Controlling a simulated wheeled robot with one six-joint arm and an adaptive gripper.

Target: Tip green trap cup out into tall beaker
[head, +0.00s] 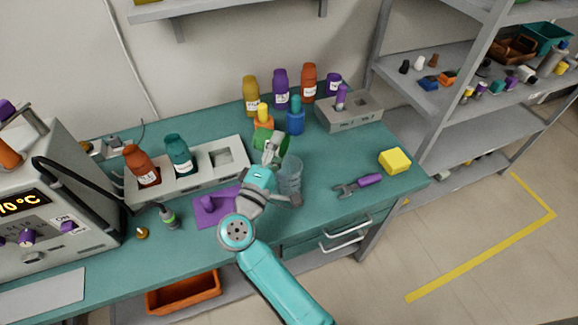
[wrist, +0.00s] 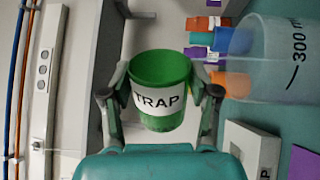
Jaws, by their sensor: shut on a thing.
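My gripper (wrist: 158,92) is shut on the green trap cup (wrist: 160,115), one finger on each side. The cup has a white TRAP label and lies tipped far over compared with the upright beaker. I cannot tell what is in it. In the head view the cup (head: 264,142) is partly behind my gripper (head: 272,150), above the bench. The tall clear beaker (head: 291,178) stands on the bench just right of my wrist, which partly hides it. In the wrist view the beaker (wrist: 275,60) is at upper right, apart from the cup, with a 300 mark.
Several bottles stand behind the cup, including a yellow bottle (head: 251,95) and a blue bottle (head: 296,119). A grey holder (head: 350,122) is at back right. A grey rack (head: 200,165) stands left.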

